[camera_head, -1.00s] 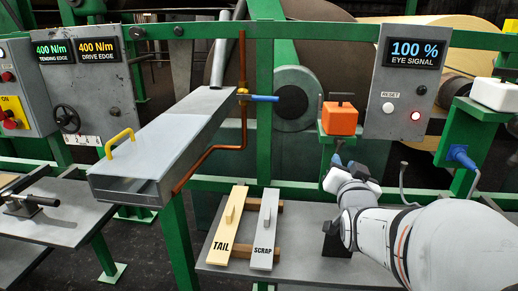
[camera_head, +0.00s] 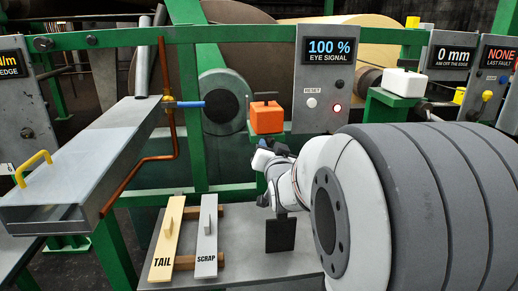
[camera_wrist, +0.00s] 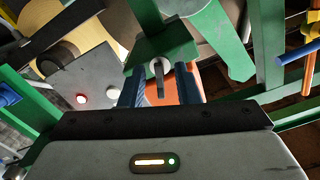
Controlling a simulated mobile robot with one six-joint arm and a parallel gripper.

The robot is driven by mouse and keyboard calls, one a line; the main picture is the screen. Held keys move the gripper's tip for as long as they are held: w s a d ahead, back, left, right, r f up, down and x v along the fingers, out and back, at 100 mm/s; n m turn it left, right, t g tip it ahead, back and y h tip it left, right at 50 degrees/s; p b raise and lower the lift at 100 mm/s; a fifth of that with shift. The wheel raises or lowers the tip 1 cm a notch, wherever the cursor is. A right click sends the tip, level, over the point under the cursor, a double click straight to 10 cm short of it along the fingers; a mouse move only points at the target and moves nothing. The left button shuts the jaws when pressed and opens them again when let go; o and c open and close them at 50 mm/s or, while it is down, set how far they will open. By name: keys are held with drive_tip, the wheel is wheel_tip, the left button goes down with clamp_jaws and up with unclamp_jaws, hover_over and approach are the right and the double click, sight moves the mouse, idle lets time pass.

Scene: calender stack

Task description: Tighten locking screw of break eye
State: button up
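The break eye appears to be the orange box (camera_head: 266,118) with a black top, beside the eye signal panel. It also shows in the wrist view (camera_wrist: 184,92), partly behind a green bracket (camera_wrist: 160,47). A small screw with a grey round head and dark wing (camera_wrist: 160,78) sits at the bracket. My gripper (camera_head: 263,143) is just below the orange box. In the wrist view my gripper (camera_wrist: 161,68) has its two blue fingers apart, with the screw showing between them. Contact cannot be judged.
The panel (camera_head: 325,75) reads 100 % eye signal, with a red light lit. A blue-handled valve (camera_head: 190,104) on a copper pipe stands left. A white box (camera_head: 403,82) stands right.

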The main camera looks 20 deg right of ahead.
clamp_jaws()
idle(0.4)
drive_tip(key=shift+m+b, duration=0.4)
drive_tip(key=shift+b, duration=0.1)
drive_tip(key=m+b, duration=0.3)
drive_tip(key=m, duration=0.3)
drive_tip(key=m+b, duration=0.3)
drive_tip(key=m, duration=0.3)
drive_tip(key=m+b, duration=0.3)
drive_tip(key=m, duration=0.3)
drive_tip(key=shift+a+r, duration=0.1)
drive_tip(key=shift+r, duration=0.15)
